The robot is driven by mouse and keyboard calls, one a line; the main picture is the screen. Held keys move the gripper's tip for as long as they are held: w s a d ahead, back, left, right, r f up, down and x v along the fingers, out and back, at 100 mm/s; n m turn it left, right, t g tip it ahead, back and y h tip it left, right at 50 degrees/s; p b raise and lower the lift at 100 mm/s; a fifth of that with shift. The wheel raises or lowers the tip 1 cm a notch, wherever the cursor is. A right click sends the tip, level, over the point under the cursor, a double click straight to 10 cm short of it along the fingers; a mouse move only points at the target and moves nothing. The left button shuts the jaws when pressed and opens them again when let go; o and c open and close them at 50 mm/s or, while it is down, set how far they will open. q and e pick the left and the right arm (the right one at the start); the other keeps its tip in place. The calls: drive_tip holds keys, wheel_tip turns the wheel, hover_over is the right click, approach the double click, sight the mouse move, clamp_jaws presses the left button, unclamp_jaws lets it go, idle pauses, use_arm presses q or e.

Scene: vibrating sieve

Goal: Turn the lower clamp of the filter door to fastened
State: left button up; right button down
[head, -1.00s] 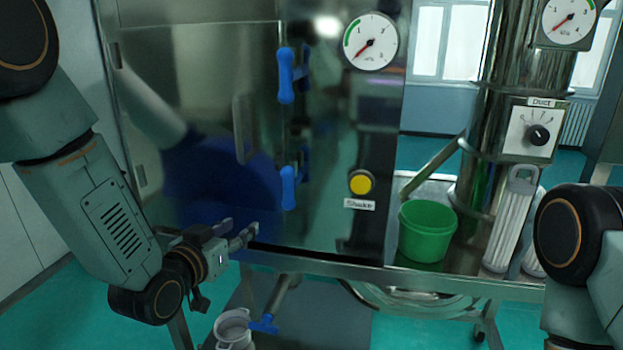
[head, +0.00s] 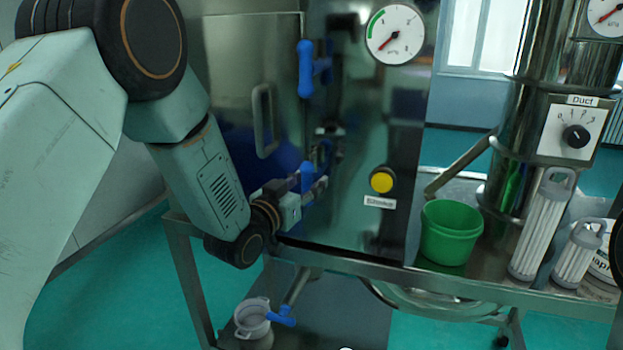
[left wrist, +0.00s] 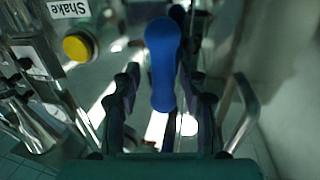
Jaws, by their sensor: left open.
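The filter door (head: 228,95) is a shiny steel panel with a vertical bar handle (head: 264,122). Its lower clamp (head: 307,173) is a blue handle at the door's right edge, partly hidden by my left gripper. In the left wrist view the lower clamp (left wrist: 161,65) lies between the two fingers, with a gap on either side. My left gripper (head: 313,187) is open around the clamp handle. The upper clamp (head: 305,69) is a blue handle pointing upright above it. My right gripper is not in view.
A yellow button (head: 381,180) labelled Shake is right of the clamps. A green bucket (head: 451,232) and white filter cartridges (head: 541,226) stand on the steel bench to the right. A blue-handled valve (head: 281,316) and a grey pot (head: 252,318) are below.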

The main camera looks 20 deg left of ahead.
use_arm(q)
drive_tip(key=shift+w, duration=0.3)
drive_tip(key=shift+a, duration=0.3)
drive_tip(key=shift+s+d+r, duration=0.15)
drive_tip(key=shift+w+d, duration=0.25)
drive_tip(key=shift+c, duration=1.2)
drive_tip(key=shift+w, duration=0.1)
drive_tip(key=shift+c, duration=0.8)
drive_tip(key=shift+a, duration=0.3)
drive_tip(key=c, duration=0.3)
drive_tip(key=shift+d, duration=0.15)
clamp_jaws()
